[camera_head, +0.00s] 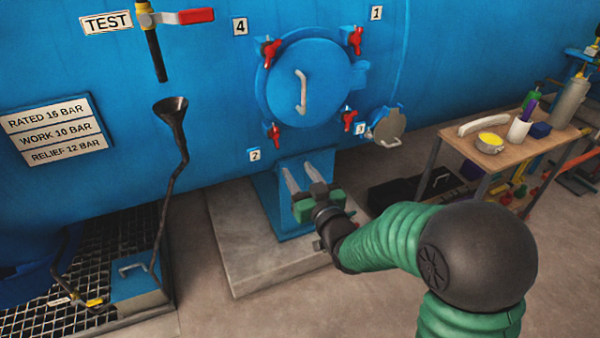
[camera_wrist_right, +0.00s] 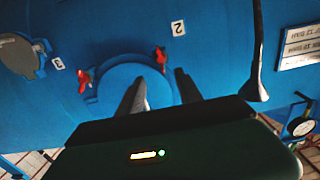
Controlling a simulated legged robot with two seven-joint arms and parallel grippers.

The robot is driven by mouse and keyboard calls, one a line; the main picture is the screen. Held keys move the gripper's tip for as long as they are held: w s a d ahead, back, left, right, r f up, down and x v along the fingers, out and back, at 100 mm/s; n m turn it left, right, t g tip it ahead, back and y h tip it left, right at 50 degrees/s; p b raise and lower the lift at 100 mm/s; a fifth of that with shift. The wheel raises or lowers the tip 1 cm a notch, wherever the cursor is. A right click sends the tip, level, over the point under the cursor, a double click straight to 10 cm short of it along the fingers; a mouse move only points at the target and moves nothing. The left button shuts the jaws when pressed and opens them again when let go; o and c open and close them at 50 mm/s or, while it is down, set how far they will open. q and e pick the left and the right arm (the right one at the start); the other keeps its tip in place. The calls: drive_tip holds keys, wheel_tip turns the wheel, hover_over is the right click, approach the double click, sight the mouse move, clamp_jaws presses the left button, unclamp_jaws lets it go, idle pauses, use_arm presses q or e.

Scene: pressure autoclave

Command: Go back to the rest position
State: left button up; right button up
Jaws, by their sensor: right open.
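My right gripper (camera_head: 306,178) is open and empty, below the round blue door (camera_head: 308,82) of the blue autoclave (camera_head: 200,90), in front of its blue support foot. Its two fingers also show in the right wrist view (camera_wrist_right: 158,92), pointing towards the lower part of the door (camera_wrist_right: 130,82). The door sits against its opening, with a pale handle (camera_head: 301,92) and red clamps (camera_head: 269,52) around its rim. Number labels 1, 2, 3 and 4 stand beside the clamps. My left gripper is not in view.
A wooden workbench (camera_head: 520,145) with a cup, a yellow-topped tin and bottles stands at right. A black funnel (camera_head: 171,108) on a bent pipe and a red-handled test valve (camera_head: 185,16) are at left. A small round cover (camera_head: 387,126) hangs right of the door.

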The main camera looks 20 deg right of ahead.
drive_tip(key=shift+s, duration=0.15)
drive_tip(key=s+f+g, duration=0.6)
drive_tip(key=f, duration=0.5)
drive_tip(key=s+a+f+g, duration=0.1)
drive_tip(key=s+f+g, duration=0.3)
drive_tip(key=s, duration=0.4)
drive_tip(key=s+a+f+g, duration=0.2)
drive_tip(key=s+f+g, duration=0.2)
drive_tip(key=s, duration=0.4)
wheel_tip(320, 180, up, 20)
drive_tip(key=s+g+p, duration=0.1)
drive_tip(key=s+p, duration=0.1)
drive_tip(key=p, duration=1.8)
drive_tip(key=shift+s+d+h+p, duration=0.15)
drive_tip(key=shift+s+h+p, duration=0.15)
drive_tip(key=shift+s+p, duration=0.05)
